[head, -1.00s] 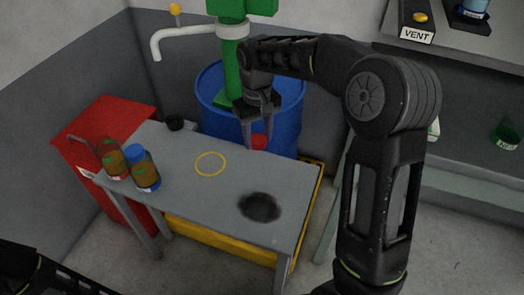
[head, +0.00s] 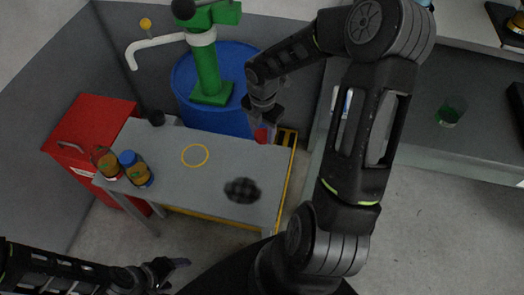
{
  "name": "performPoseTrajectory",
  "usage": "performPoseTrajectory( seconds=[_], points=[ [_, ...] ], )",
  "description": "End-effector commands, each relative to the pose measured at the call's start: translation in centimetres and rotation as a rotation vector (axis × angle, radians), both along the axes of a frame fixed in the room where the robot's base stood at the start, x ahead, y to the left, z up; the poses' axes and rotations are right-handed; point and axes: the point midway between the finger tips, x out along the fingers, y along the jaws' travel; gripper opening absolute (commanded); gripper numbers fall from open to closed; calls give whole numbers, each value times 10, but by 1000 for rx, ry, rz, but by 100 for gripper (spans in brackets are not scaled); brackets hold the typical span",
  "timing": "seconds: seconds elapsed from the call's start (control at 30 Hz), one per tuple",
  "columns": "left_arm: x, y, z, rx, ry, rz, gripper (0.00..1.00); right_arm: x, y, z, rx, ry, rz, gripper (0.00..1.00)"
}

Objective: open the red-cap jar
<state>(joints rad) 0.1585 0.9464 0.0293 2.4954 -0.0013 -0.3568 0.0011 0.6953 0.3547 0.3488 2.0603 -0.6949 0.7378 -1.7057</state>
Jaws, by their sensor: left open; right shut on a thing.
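My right gripper (head: 268,122) is shut on a small red thing that looks like the red cap (head: 262,133), held at the far right corner of the grey table (head: 215,180). The fingers partly hide it. An amber jar (head: 105,163) stands at the table's left end; no red cap shows clearly on its top. Next to it stands a similar amber jar with a blue cap (head: 135,168). My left gripper (head: 178,270) is open and empty at the bottom of the head view, in front of the table.
A yellow ring (head: 195,155) is marked on the bare table middle, with a dark round patch (head: 242,190) nearer the front. A red cabinet (head: 85,125), a blue drum (head: 215,110) and a green stand (head: 207,65) border the table.

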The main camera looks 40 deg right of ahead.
Motion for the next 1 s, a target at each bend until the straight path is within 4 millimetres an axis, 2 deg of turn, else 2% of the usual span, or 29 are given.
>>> performPoseTrajectory(
  seconds=[0.43, 0.8, 1.0],
  points=[
    [0, 0, 0, 0, 0, 0, 73, 0, 1, -4, 2, 1, 40, 0],
    [0, 0, -6, 0, -1, 0, 73, 0, 1, -60, 2, 1, 39, 0],
    [0, 0, -6, 0, -1, 0, 73, 0, 0, -63, 0, -1, 37, 0]
  ],
)
